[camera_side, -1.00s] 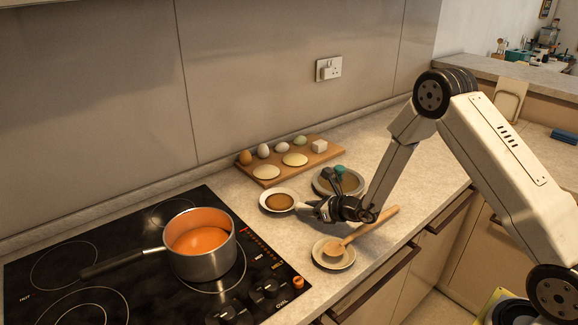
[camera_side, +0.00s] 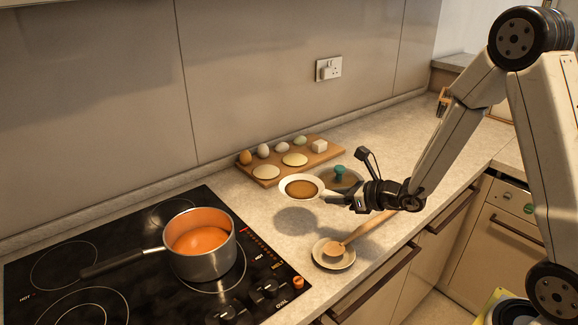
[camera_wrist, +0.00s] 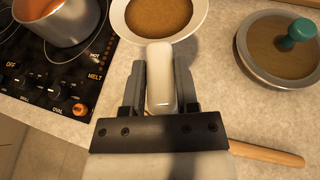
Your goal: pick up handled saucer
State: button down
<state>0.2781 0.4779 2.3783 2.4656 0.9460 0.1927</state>
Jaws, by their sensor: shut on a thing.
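The handled saucer (camera_side: 301,187) is a white shallow dish with brown contents. It is held up above the counter, roughly level, and its shadow falls on the worktop below. My gripper (camera_side: 334,198) is shut on its handle, to the right of the dish. In the wrist view the saucer (camera_wrist: 160,18) is at the top, and its pale handle (camera_wrist: 160,80) runs back between the two dark fingers of my gripper (camera_wrist: 160,85).
A steel pot (camera_side: 203,245) of orange liquid stands on the black hob (camera_side: 130,290). A wooden board (camera_side: 320,156) with eggs and flat rounds lies behind. A dish with a teal-knobbed lid (camera_wrist: 275,50) is close to the right. A wooden spoon (camera_side: 340,247) rests on a small plate (camera_side: 333,262).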

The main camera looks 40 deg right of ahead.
jog(key=shift+s+a+r, duration=0.1)
jog(key=shift+s+r, duration=0.2)
jog(key=shift+s, duration=0.35)
jog(key=shift+s+d+r, duration=0.1)
jog(key=shift+s+r, duration=0.2)
jog(key=shift+s, duration=0.4)
jog(key=shift+s+a+r, duration=0.1)
jog(key=shift+s+r, duration=0.2)
jog(key=shift+s, duration=0.35)
jog(key=r+n+g+y, duration=0.1)
jog(key=n+g+y, duration=0.2)
jog(key=n+y, duration=0.2)
send_over(291, 197)
jog(key=shift+r, duration=0.2)
jog(key=w+a+f+n+g+y, duration=0.3)
jog(key=w+a+n+g, duration=0.3)
jog(key=w+a, duration=0.3)
jog(key=shift+w+a+f+n+y, duration=0.25)
jog(key=shift+a+y, duration=0.25)
jog(key=shift+a, duration=0.45)
jog(key=shift+s+r+n, duration=0.1)
jog(key=shift+r+n, duration=0.05)
jog(key=shift+n, duration=0.1)
jog(key=shift+s+a+r+n+t, duration=0.1)
jog(key=shift+s+r+n+t, duration=0.05)
jog(key=shift+r+n+t, duration=0.4)
jog(key=shift+s+r+n+t, duration=0.2)
jog(key=shift+n+t, duration=0.15)
jog(key=shift+n, duration=0.3)
